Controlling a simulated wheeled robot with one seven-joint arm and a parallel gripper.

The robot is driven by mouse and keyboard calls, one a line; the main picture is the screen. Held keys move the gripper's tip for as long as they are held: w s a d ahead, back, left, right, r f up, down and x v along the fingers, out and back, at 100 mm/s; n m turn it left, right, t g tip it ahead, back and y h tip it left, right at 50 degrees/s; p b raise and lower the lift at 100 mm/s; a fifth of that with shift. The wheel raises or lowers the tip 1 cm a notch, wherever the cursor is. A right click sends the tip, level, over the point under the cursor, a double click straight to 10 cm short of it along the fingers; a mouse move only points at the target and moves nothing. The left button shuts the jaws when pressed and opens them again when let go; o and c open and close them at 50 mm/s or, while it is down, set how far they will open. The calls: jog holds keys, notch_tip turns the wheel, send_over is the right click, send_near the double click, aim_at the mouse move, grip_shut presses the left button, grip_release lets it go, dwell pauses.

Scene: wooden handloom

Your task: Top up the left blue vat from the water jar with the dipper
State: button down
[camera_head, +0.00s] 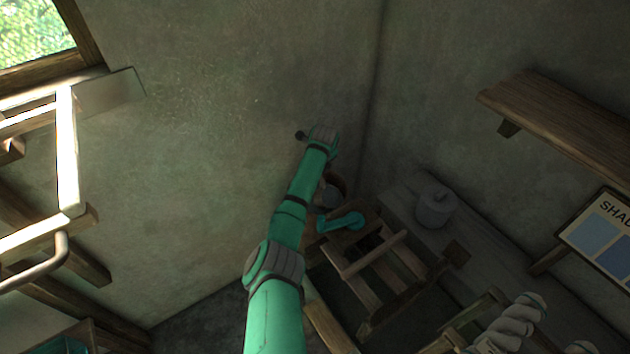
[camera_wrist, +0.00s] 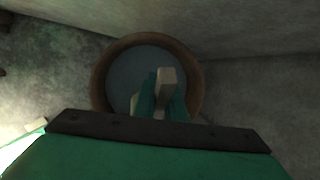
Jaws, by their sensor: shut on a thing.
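My gripper (camera_wrist: 160,98) points down at a round brown-rimmed vessel (camera_wrist: 98,72) with a flat grey inside, probably the water jar. The gripper is shut on a pale, blocky piece (camera_wrist: 167,78), seemingly the dipper's handle. The dipper's bowl is not visible, and I cannot tell whether it is inside the vessel. In the head view my arm reaches up to the wall corner, hiding the gripper and most of the vessel. No blue vat can be clearly made out.
A grey lidded pot (camera_head: 433,208) stands on a bench along the right wall. A wooden frame (camera_head: 385,275) with a teal crank-like part (camera_head: 343,221) is right of my arm. A shelf (camera_head: 560,115) and a swatch board (camera_head: 605,235) are at right. Loom beams (camera_head: 68,150) are at left.

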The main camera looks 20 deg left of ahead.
jog(key=shift+r, duration=4.4)
